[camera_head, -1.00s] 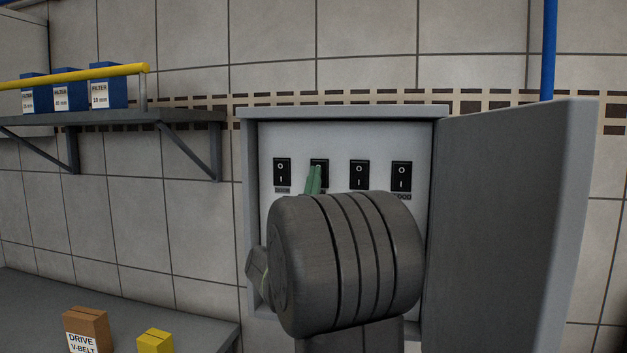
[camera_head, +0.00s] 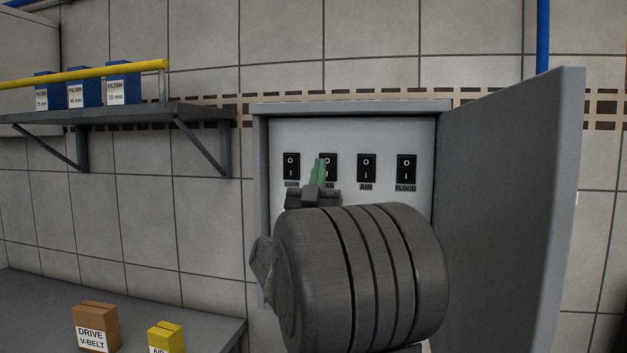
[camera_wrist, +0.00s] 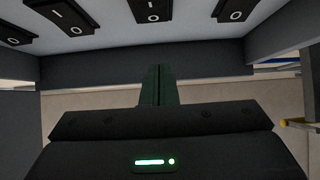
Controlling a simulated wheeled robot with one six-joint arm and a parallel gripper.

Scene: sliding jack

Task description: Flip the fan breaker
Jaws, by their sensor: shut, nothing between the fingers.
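The fan breaker (camera_head: 331,168) is a black rocker switch, second from left in the open grey breaker box (camera_head: 261,190). My fingers partly cover it and its label, of which "AN" shows. My gripper (camera_head: 320,162) has green fingers, shut with nothing between them, pointing up at the panel in front of this switch. In the wrist view the panel appears upside down, with the fan breaker (camera_wrist: 151,10) at the top edge beyond my fingertips (camera_wrist: 159,68). A gap shows between them there. I cannot tell which way the rocker is tilted.
The door breaker (camera_head: 291,166) is to the left; the air (camera_head: 366,168) and flood (camera_head: 406,168) breakers are to the right. The box's door (camera_head: 510,200) stands open at right. A shelf (camera_head: 120,115) with blue filter boxes and a yellow rail is at left.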

